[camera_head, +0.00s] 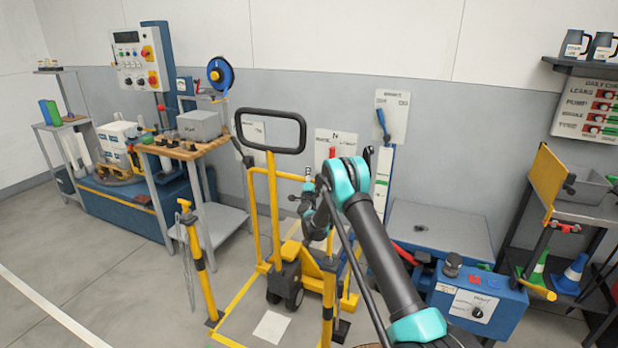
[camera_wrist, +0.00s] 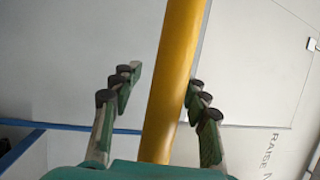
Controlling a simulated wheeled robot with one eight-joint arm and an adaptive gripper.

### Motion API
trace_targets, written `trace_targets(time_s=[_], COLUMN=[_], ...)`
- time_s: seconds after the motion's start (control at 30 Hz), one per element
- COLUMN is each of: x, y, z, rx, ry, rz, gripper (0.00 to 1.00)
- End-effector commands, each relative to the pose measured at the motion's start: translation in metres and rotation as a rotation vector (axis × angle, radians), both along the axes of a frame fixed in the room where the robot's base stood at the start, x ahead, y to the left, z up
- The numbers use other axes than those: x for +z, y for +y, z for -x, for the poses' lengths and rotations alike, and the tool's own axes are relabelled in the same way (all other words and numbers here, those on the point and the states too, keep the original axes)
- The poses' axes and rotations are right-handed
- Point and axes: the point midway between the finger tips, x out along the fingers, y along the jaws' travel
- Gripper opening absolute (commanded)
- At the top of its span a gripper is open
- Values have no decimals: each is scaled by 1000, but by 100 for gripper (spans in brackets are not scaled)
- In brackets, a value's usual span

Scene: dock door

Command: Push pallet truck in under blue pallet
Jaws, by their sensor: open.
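The yellow pallet truck (camera_head: 274,205) stands upright in the middle of the head view, with a black loop handle (camera_head: 270,114) on its shaft and a dark wheel at the foot. My gripper (camera_head: 308,196) is just right of the shaft, partly hidden by my own wrist. In the wrist view my gripper (camera_wrist: 162,82) is open, with a yellow bar (camera_wrist: 176,75) running between its fingers. The bar looks apart from the left finger; contact with the right one is unclear. I cannot make out a blue pallet for certain.
A yellow floor outline (camera_head: 238,309) surrounds the truck, with a yellow post (camera_head: 198,262) at its left. A workbench (camera_head: 190,150) and a blue-based machine (camera_head: 125,207) stand left. A grey-topped table (camera_head: 440,228) and a blue control box (camera_head: 478,300) stand right. Front-left floor is clear.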

Motion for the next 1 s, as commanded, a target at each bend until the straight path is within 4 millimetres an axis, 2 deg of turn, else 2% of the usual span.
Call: trace_targets(time_s=[0.23,0.5,0.7,1.0], x=[-1,-9,-13,-14], y=[1,-2,-4,-4], z=[8,50,70,74], rx=[1,1,1,0], ry=[0,0,0,0], rz=[0,-1,1,0], gripper=[44,44,44,44])
